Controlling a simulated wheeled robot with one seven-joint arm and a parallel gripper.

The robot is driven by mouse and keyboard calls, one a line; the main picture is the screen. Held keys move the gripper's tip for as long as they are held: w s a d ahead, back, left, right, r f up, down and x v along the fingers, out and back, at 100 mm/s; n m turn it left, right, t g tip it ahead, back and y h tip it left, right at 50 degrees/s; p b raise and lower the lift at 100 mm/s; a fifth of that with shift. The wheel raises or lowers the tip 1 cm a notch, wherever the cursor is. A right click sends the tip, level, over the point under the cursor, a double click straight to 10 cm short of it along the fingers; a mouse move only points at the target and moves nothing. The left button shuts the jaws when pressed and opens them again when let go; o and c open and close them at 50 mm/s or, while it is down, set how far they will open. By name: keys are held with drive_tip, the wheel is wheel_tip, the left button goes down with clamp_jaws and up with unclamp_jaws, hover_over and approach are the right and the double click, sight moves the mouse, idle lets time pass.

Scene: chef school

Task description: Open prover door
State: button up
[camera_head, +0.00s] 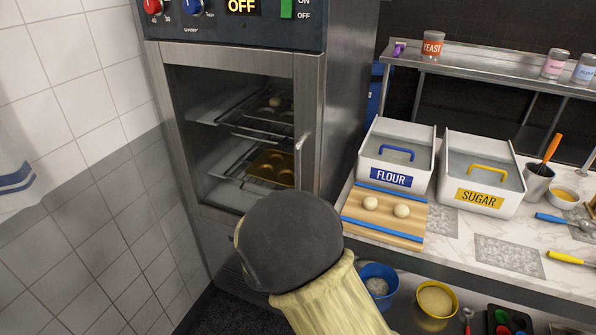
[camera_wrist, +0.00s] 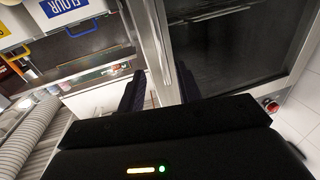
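The prover (camera_head: 340,100) is a tall steel cabinet with a glass-windowed door (camera_head: 312,100) that looks closed. A slim vertical handle (camera_head: 299,147) is on the door's right side. Through the glass I see wire racks with dough on a tray (camera_head: 270,168). My gripper is in front of the door's lower right part in the head view, where my dark wrist hides its fingers. In the wrist view my gripper (camera_wrist: 160,80) is open, with its two dark fingers apart and the steel door edge (camera_wrist: 152,40) between them. I cannot tell whether they touch the handle.
A counter right of the prover holds a flour bin (camera_head: 391,180), a sugar bin (camera_head: 480,200) and a wooden board (camera_head: 385,230) with two dough balls. Blue (camera_head: 378,272) and yellow (camera_head: 437,288) bowls are on the lower shelf. A tiled wall (camera_head: 90,150) stands close on the left.

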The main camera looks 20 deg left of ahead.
sight(297, 175)
drive_tip(key=w+p, duration=0.1)
drive_tip(key=w, duration=0.3)
drive_tip(key=w+a+p, duration=0.1)
drive_tip(key=w, duration=0.6)
drive_tip(key=shift+w+a+p, duration=0.2)
drive_tip(key=shift+w+p, duration=0.15)
drive_tip(key=shift+p, duration=0.05)
clamp_jaws()
